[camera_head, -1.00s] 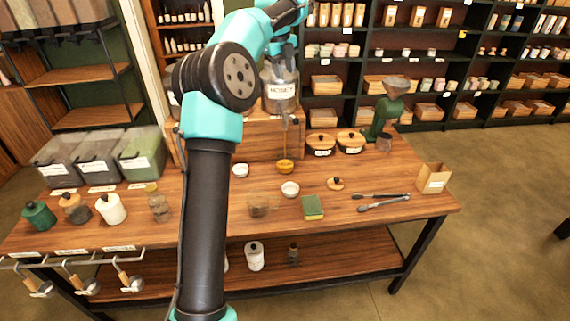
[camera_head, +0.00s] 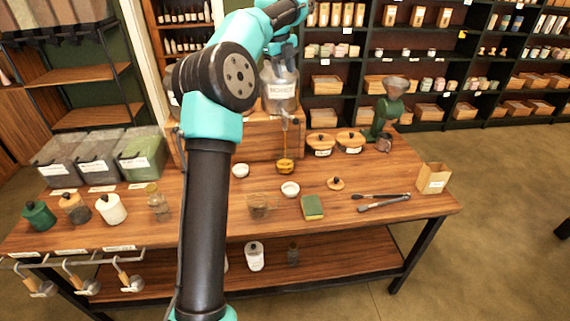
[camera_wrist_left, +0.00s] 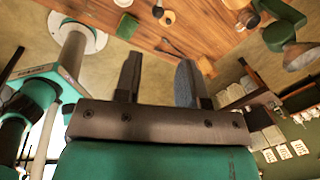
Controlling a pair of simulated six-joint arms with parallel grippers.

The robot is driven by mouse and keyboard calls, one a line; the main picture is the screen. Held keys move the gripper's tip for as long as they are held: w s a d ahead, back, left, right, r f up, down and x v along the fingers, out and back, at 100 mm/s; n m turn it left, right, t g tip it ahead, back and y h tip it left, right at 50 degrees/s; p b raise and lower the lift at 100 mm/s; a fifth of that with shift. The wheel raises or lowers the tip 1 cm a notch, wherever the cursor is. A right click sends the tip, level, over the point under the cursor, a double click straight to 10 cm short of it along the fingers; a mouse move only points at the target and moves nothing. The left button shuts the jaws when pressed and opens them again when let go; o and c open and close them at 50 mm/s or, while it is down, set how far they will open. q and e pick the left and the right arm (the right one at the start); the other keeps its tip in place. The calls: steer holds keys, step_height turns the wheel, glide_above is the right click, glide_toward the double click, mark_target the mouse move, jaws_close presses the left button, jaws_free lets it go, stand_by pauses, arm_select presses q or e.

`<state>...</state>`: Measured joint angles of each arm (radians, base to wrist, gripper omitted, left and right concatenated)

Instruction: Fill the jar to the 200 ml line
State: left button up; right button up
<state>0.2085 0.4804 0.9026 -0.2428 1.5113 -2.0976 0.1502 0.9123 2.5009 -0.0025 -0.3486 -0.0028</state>
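A metal bucket labelled HONEY (camera_head: 280,94) stands on a wooden crate on the table. Its spout (camera_head: 285,120) points down over a small clear jar (camera_head: 285,167) holding amber honey. The jar's volume lines are too small to read. My left gripper (camera_head: 283,42) is above the bucket at its top, partly hidden by my arm, and I cannot tell whether it touches the pump. In the left wrist view my left gripper (camera_wrist_left: 158,80) has its two fingers apart with nothing visible between them. My right gripper is not in view.
A green grinder (camera_head: 388,112) and a paper bag (camera_head: 433,178) stand to the right. Lidded bins (camera_head: 140,152) stand left.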

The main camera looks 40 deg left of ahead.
arm_select(q)
steer(key=shift+c, duration=0.2)
steer(key=shift+s+a+f, duration=0.1)
steer(key=shift+s+a, duration=0.05)
steer(key=shift+s, duration=0.05)
steer(key=c, duration=0.3)
steer(key=s+f+t, duration=0.1)
steer(key=s, duration=0.1)
steer(key=s+a+f+t, duration=0.1)
steer(key=s+f, duration=0.1)
steer(key=s+f+t+h, duration=0.1)
steer(key=s, duration=0.1)
steer(key=shift+a+f, duration=0.2)
steer(key=shift+f, duration=0.15)
jaws_close()
